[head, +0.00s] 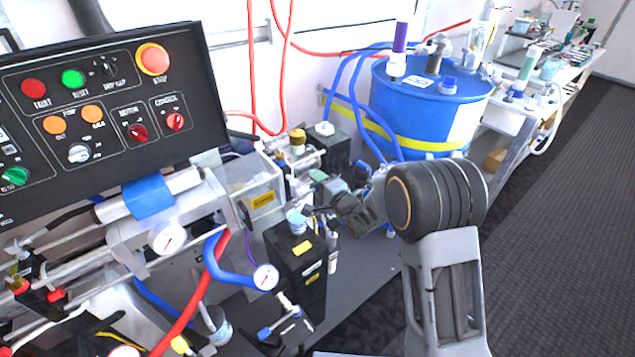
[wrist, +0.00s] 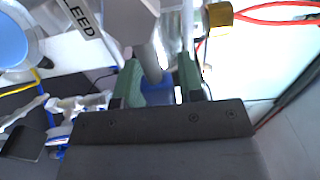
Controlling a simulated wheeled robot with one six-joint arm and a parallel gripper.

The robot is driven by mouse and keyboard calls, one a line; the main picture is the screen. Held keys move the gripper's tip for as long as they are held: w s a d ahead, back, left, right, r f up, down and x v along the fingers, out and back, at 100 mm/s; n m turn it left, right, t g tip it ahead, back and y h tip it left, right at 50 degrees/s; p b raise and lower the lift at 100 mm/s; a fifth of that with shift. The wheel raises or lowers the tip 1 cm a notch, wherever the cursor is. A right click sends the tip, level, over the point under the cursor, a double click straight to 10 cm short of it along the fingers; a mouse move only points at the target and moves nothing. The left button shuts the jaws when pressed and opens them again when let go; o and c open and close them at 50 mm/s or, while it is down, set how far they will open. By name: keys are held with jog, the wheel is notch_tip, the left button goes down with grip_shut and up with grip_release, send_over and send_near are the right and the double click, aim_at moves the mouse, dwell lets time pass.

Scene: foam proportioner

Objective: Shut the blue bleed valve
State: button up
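In the wrist view, the two green-padded fingers of my gripper (wrist: 160,82) stand apart, one on each side of a blue piece (wrist: 157,94), which looks like the bleed valve's handle. A grey cylindrical stem runs up from it between the fingers. A narrow gap seems to show on the right side; contact on the left cannot be told. A white tag ending in "EED" (wrist: 80,17) hangs just above left. In the head view, my gripper (head: 318,192) reaches in among the fittings beside the pump, and the blue handle is not clearly seen there.
A black control panel (head: 105,105) stands at the left, with a red hose (head: 205,290) and pressure gauge (head: 266,277) below. A blue drum (head: 430,105) stands behind my arm. A black block (head: 300,268) sits close under my gripper. Open floor lies at the right.

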jog(key=shift+o, duration=1)
jog(key=shift+d, duration=0.1)
jog(key=v, duration=1.3)
jog(key=shift+s+d+b, duration=0.25)
jog(key=shift+s+b, duration=0.05)
jog(key=shift+s, duration=0.05)
